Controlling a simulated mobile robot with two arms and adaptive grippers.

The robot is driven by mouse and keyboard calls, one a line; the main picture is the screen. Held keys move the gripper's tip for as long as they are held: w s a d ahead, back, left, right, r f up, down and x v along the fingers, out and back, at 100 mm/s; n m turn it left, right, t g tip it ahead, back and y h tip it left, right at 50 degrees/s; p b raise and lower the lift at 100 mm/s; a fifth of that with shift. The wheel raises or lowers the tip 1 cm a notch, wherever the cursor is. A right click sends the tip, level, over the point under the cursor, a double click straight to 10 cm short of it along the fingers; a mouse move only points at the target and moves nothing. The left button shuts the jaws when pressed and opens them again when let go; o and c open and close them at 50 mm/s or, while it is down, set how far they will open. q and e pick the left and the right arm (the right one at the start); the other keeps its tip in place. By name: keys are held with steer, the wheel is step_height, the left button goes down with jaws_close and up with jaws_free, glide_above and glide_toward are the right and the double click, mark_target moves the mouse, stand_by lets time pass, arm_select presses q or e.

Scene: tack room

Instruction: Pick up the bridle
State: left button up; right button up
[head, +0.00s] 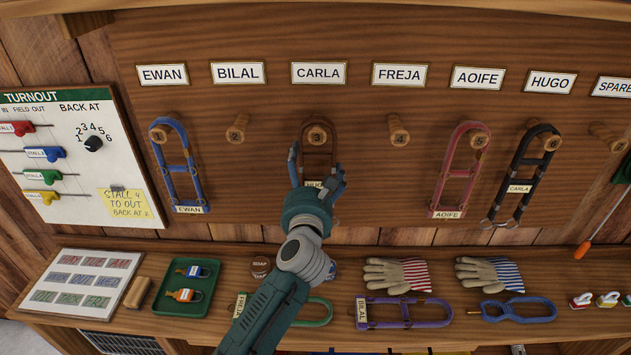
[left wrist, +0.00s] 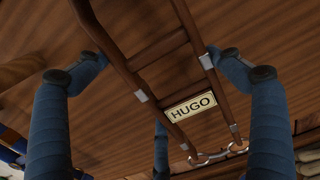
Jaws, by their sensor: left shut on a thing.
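A brown bridle (head: 318,152) tagged HUGO hangs on peg 3, under the CARLA name plate (head: 318,73). My left gripper (head: 317,174) is at this bridle in the head view, shut on it, and hides much of its lower part. In the left wrist view the brown bridle (left wrist: 160,48) shows its HUGO tag (left wrist: 190,107) and silver rings between my blue fingers (left wrist: 160,75). A black bridle (head: 524,165) tagged CARLA hangs on peg 6, under HUGO. My right gripper is not in view.
A blue bridle (head: 182,170) tagged EWAN and a red one (head: 458,172) tagged AOIFE hang on either side. Pegs 2 (head: 237,129) and 4 (head: 398,130) are bare. The shelf below holds gloves (head: 397,274), a purple bridle (head: 404,313) and a green tray (head: 186,287).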

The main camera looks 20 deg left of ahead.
mark_target(310, 157)
arm_select(q)
steer(key=shift+r, duration=0.2)
steer(key=shift+r, duration=0.3)
step_height(310, 157, up, 3)
steer(key=shift+f+b, duration=0.1)
steer(key=shift+b, duration=0.25)
steer(key=b+v, duration=0.4)
steer(key=v, duration=1.4)
steer(key=shift+b, duration=0.4)
